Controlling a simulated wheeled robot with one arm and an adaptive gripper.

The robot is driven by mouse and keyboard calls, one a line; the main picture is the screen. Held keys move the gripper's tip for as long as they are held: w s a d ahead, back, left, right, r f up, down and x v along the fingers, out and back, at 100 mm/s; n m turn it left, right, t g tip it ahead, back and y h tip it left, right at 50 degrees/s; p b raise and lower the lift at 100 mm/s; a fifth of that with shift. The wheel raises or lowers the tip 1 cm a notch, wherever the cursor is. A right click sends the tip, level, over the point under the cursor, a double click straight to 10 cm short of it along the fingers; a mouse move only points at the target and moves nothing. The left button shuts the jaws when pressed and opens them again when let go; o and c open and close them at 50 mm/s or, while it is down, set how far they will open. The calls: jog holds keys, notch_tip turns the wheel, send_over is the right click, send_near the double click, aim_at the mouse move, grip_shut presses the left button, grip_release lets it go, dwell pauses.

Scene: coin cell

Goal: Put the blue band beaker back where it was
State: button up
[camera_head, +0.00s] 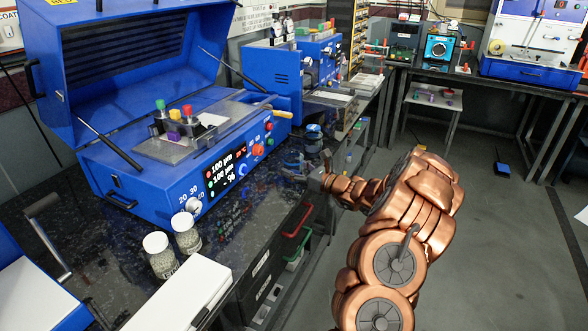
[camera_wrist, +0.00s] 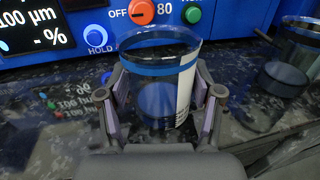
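The blue band beaker (camera_wrist: 158,100), clear glass with a blue band below its rim and a white label at its right side, stands upright between the fingers of my gripper (camera_wrist: 160,108) in the wrist view. The finger pads lie against its left and right sides. I cannot tell whether its base touches the dark counter. In the head view my gripper (camera_head: 308,178) is at the counter's right edge, and the beaker (camera_head: 292,160) shows small and faint there. A blue machine (camera_wrist: 230,18) is just behind the beaker.
A second glass beaker (camera_wrist: 288,72) stands close on the right in the wrist view. The blue coater with its open lid (camera_head: 150,160) fills the counter's back left. Two white-capped jars (camera_head: 160,255) and a white box (camera_head: 180,295) are in front. The glossy counter between is bare.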

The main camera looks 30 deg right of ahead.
jog(key=o, duration=0.3)
jog(key=shift+o, duration=0.2)
jog(key=shift+r, duration=0.2)
jog(key=v, duration=1.2)
